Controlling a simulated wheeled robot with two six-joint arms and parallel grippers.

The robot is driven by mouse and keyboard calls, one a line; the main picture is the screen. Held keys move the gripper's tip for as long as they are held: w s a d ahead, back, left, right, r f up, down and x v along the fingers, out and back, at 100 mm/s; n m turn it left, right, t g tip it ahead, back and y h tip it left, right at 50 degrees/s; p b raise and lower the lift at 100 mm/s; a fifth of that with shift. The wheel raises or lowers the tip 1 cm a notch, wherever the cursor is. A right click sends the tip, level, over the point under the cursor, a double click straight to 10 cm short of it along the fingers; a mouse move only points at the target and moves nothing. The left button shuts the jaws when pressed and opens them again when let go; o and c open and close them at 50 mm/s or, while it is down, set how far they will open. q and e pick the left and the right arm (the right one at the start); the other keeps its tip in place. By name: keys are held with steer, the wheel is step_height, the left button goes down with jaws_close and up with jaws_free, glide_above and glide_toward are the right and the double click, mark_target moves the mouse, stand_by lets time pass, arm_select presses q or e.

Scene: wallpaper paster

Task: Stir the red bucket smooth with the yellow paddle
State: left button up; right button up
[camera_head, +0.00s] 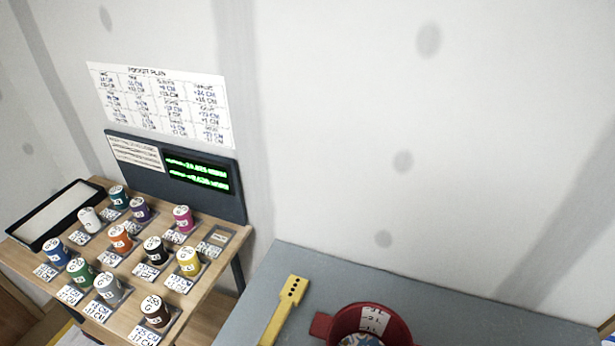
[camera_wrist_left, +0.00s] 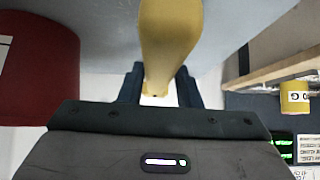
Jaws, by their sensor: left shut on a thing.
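The yellow paddle (camera_head: 283,308) shows in the head view left of the red bucket, its end with several dark holes pointing up the picture and its lower part cut off by the frame edge. The red bucket (camera_head: 401,325) stands on the grey table with a white label on its inner wall; some pale, multicoloured contents show at its bottom edge. In the left wrist view my left gripper (camera_wrist_left: 159,88) is shut on the yellow paddle (camera_wrist_left: 170,35), and the red bucket (camera_wrist_left: 45,75) is at the left, apart from it. My right gripper is in neither view.
The grey table (camera_head: 460,300) is clear behind and right of the bucket. A wooden shelf (camera_head: 215,275) at the left holds several labelled colour pots, a dark tray (camera_head: 62,212) and a panel with a green display (camera_head: 197,172). A wall stands behind.

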arm_select(q)
steer(key=w+a+r+n+y+b, duration=0.1)
steer(key=w+a+r+b, duration=0.1)
steer(key=w+r+b, duration=0.3)
steer(key=w+a+r+b, duration=0.1)
steer(key=w+r, duration=0.1)
steer(key=w, duration=0.5)
steer(key=w+a+r+n+y+b, duration=0.2)
steer(key=a+r+n+b, duration=0.1)
steer(key=r, duration=0.6)
steer(key=shift+w+a+r+t+b, duration=0.35)
steer(key=shift+a+b, duration=0.25)
steer(key=shift+b, duration=0.25)
steer(key=o, duration=0.5)
steer(key=shift+f, duration=0.1)
steer(key=shift+w, duration=0.1)
steer(key=c, duration=0.5)
